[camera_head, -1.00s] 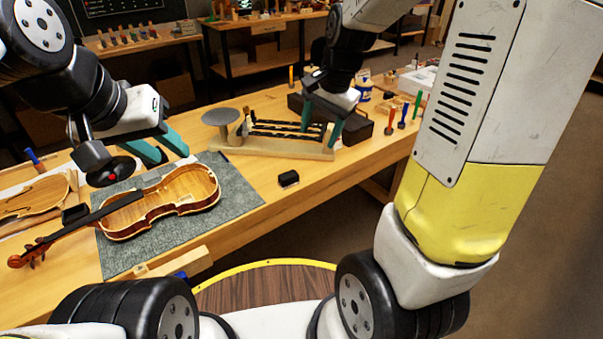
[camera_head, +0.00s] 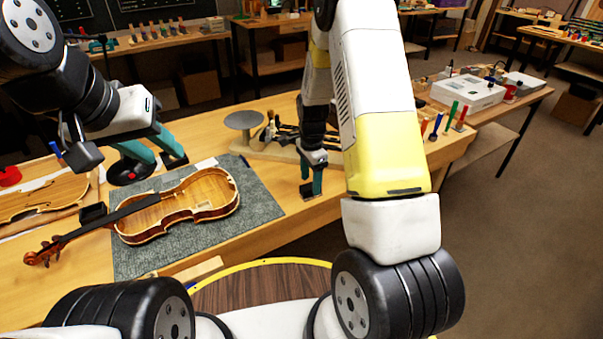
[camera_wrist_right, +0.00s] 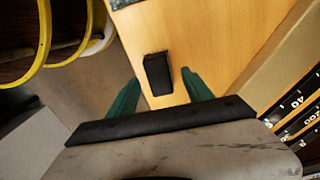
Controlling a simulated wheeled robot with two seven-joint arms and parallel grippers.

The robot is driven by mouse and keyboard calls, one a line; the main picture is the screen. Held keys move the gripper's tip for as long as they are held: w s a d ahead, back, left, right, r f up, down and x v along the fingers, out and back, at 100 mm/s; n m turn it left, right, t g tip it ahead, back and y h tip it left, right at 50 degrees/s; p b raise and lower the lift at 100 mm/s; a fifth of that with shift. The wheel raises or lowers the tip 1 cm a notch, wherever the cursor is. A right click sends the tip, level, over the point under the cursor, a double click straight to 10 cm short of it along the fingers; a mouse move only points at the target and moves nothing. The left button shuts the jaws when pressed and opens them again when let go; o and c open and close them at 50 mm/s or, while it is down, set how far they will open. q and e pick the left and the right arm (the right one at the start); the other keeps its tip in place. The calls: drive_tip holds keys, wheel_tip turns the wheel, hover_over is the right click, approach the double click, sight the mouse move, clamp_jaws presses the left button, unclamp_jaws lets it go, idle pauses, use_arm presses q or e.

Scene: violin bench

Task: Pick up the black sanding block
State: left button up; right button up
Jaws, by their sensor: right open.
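The black sanding block (camera_wrist_right: 157,74) lies on the bare wooden bench top in the right wrist view. It sits between and slightly ahead of the tips of my right gripper (camera_wrist_right: 160,84), whose two green fingers are apart with nothing held. In the head view my right gripper (camera_head: 311,190) points down at the bench, close to the block, which it mostly hides there. My left gripper (camera_head: 163,160) is open and empty above the back left of the violin body (camera_head: 200,196).
The violin lies on a grey mat (camera_head: 262,207) left of my right gripper. A wooden rack (camera_head: 255,150) and a round grey disc on a stand (camera_head: 244,121) are behind it. Coloured-handled tools (camera_head: 450,112) stand at the bench's right end. Bare wood lies around the block.

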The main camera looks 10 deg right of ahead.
drive_tip(key=shift+f, duration=1.4)
clamp_jaws()
drive_tip(key=shift+r, duration=0.1)
drive_tip(key=shift+r, duration=0.5)
drive_tip(key=r, duration=0.1)
drive_tip(key=a+r, duration=0.1)
drive_tip(key=shift+s+r, duration=0.3)
drive_tip(key=shift+s, duration=0.1)
drive_tip(key=s+a, duration=0.2)
drive_tip(key=a, duration=0.2)
drive_tip(key=s+a, duration=0.3)
drive_tip(key=a, duration=0.1)
drive_tip(key=s+a+r, duration=0.1)
drive_tip(key=s+a, duration=0.2)
drive_tip(key=a, duration=0.1)
drive_tip(key=shift+s+a+r, duration=0.1)
drive_tip(key=shift+a, duration=0.1)
